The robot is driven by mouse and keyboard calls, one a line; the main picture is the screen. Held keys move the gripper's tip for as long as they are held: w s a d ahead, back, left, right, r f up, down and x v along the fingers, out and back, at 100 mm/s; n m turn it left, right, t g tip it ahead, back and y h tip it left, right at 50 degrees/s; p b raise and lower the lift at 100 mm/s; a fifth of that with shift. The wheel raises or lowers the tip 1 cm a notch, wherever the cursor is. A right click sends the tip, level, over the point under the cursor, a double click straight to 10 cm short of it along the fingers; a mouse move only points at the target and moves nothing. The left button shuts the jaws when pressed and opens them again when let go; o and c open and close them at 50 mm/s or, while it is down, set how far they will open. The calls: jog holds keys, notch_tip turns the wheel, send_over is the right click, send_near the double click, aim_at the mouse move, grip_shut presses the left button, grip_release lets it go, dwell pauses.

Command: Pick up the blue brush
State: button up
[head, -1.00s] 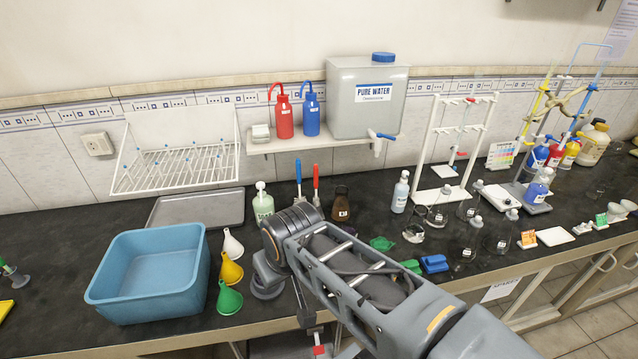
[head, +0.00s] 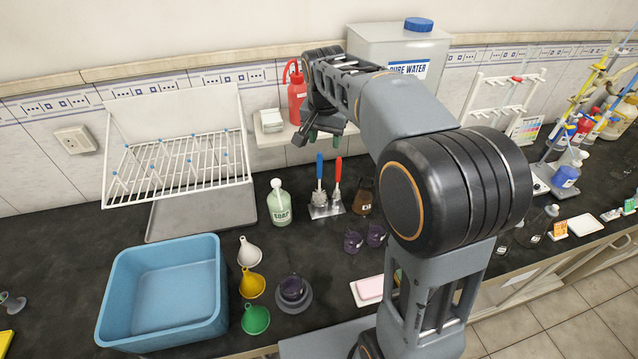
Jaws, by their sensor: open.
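The blue brush (head: 319,168) stands upright with its handle up in a small holder (head: 327,210) on the dark bench. A brush with a red handle (head: 337,172) stands close on its right in the same holder. My gripper (head: 316,133) is raised in front of the shelf and appears just above the blue handle in the picture. It is open, with nothing seen between its fingers. The distance between gripper and handle in depth is hard to tell.
A soap bottle (head: 279,204) stands left of the holder and a brown bottle (head: 363,196) right of it. A red wash bottle (head: 296,98) and a water tank (head: 402,50) are behind my arm. A blue basin (head: 215,290) and several funnels (head: 252,284) lie nearer.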

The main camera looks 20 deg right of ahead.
jog(key=m, duration=0.2)
send_near(320, 153)
jog(key=shift+g, duration=0.4)
jog(key=f, duration=0.2)
jog(key=f+p, duration=0.1)
jog(key=f, duration=0.1)
jog(key=w+f+p, duration=0.1)
jog(key=f, duration=0.1)
jog(key=shift+d, duration=0.1)
jog(key=shift+w+d+f+p, duration=0.15)
jog(key=shift+f+p, duration=0.45)
jog(key=shift+f, duration=1.1)
jog(key=shift+w+d+f+p, duration=0.15)
jog(key=shift+f+p, duration=0.4)
jog(key=shift+f, duration=1.15)
jog(key=shift+a, duration=0.15)
grip_shut()
